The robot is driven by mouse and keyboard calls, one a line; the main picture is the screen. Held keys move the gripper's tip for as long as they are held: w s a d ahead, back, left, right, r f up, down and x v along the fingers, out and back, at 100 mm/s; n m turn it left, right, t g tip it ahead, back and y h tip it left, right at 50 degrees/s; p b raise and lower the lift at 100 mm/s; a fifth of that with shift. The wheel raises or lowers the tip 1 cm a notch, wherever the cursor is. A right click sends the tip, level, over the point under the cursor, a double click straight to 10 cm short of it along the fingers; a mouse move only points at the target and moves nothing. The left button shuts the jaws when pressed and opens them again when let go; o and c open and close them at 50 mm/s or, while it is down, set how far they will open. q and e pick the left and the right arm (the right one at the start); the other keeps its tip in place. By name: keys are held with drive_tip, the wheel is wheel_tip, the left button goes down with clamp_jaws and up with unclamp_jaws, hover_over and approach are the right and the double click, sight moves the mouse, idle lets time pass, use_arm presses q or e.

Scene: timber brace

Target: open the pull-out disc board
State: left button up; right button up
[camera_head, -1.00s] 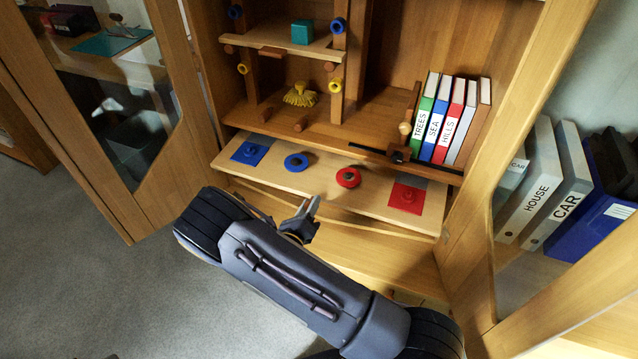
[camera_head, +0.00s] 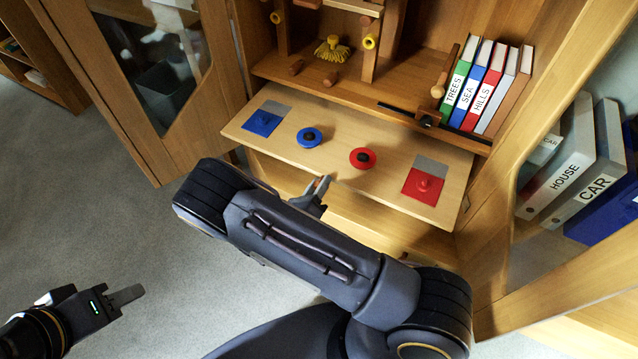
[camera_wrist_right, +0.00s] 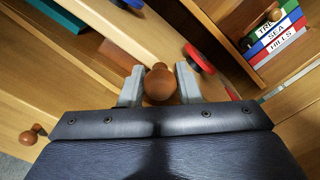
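The pull-out disc board (camera_head: 335,125) is a pale wooden board sticking out of the cabinet below the shelf. It bears a blue square (camera_head: 262,123), a blue disc (camera_head: 309,137), a red disc (camera_head: 362,158) and a red square (camera_head: 422,186). My right gripper (camera_head: 318,190) is at the board's front edge. In the right wrist view its fingers sit on both sides of a round wooden knob (camera_wrist_right: 159,84) and appear closed on it. The arm hides the knob in the head view. My left gripper (camera_head: 128,296) is low at the left, away from the board; its opening is unclear.
Books (camera_head: 483,88) and a dark bar with a latch (camera_head: 427,121) are on the shelf above the board. A yellow brush (camera_head: 332,48) lies farther left. Open glass doors stand on both sides, with binders (camera_head: 570,165) behind the right one. Floor is clear at left.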

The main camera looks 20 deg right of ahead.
drive_tip(key=o, duration=0.4)
drive_tip(key=p+v, duration=0.1)
drive_tip(key=v, duration=0.6)
drive_tip(key=shift+s+a, duration=0.25)
drive_tip(key=shift+s, duration=0.05)
drive_tip(key=s+d+r+m+g+y, duration=0.4)
drive_tip(key=s+r+m+g+y, duration=0.3)
drive_tip(key=m, duration=0.7)
drive_tip(key=s+d+r+m+g+y, duration=0.6)
drive_tip(key=r+m, duration=0.3)
drive_tip(key=m, duration=0.4)
drive_tip(key=s+a+r+m+t+y+p, duration=0.1)
drive_tip(key=r+m+t+p, duration=0.1)
drive_tip(key=r+p, duration=0.5)
drive_tip(key=s+a+r+m+t+y+p, duration=0.1)
drive_tip(key=r+m+p, duration=0.3)
drive_tip(key=r, duration=0.9)
drive_tip(key=s+a+r+m+t+y+p, duration=0.1)
drive_tip(key=s+r+m+t+y+p, duration=0.1)
drive_tip(key=r+p, duration=0.8)
drive_tip(key=shift+s+m+t+y+p, duration=0.15)
drive_tip(key=shift+m+t+y+p, duration=0.15)
drive_tip(key=shift+m+t+p, duration=0.45)
